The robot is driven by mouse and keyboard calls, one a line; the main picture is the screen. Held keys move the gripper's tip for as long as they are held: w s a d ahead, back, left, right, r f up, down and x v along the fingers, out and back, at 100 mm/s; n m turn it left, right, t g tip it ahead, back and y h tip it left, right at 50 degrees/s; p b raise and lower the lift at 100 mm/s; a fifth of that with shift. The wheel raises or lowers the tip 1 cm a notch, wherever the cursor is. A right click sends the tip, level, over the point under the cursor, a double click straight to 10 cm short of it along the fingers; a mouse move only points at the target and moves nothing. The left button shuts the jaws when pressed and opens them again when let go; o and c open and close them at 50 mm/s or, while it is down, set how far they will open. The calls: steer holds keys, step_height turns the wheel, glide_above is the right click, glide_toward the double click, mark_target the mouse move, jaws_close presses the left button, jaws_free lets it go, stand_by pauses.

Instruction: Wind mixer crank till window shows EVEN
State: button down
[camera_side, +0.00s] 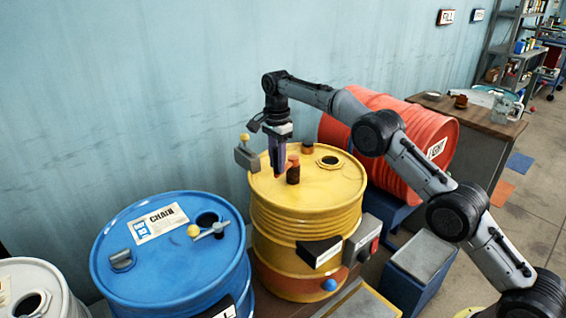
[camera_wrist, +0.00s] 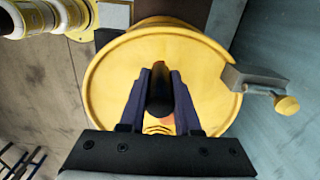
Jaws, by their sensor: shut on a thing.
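My gripper (camera_side: 278,170) points down over the top of the yellow drum (camera_side: 320,205), its jaws shut. In the wrist view the jaws (camera_wrist: 160,85) close around a dark round piece (camera_wrist: 160,106), which looks like the mixer crank's handle. An orange-red part shows at the fingertips in the side view, beside a short dark red-brown post (camera_side: 293,174) on the lid. The fingers hide most of the crank.
A grey bracket with a yellow knob (camera_side: 246,157) sticks out at the drum's rim. A grey box with a red button (camera_side: 363,240) is at the front. A blue drum (camera_side: 165,265) stands left, a red drum (camera_side: 400,125) lies behind right.

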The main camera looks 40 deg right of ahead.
steer(key=shift+w+a+r+m, duration=0.1)
steer(key=shift+w+m, duration=0.35)
steer(key=shift+m, duration=0.15)
stand_by(0.3)
steer(key=c, duration=0.6)
jaws_free()
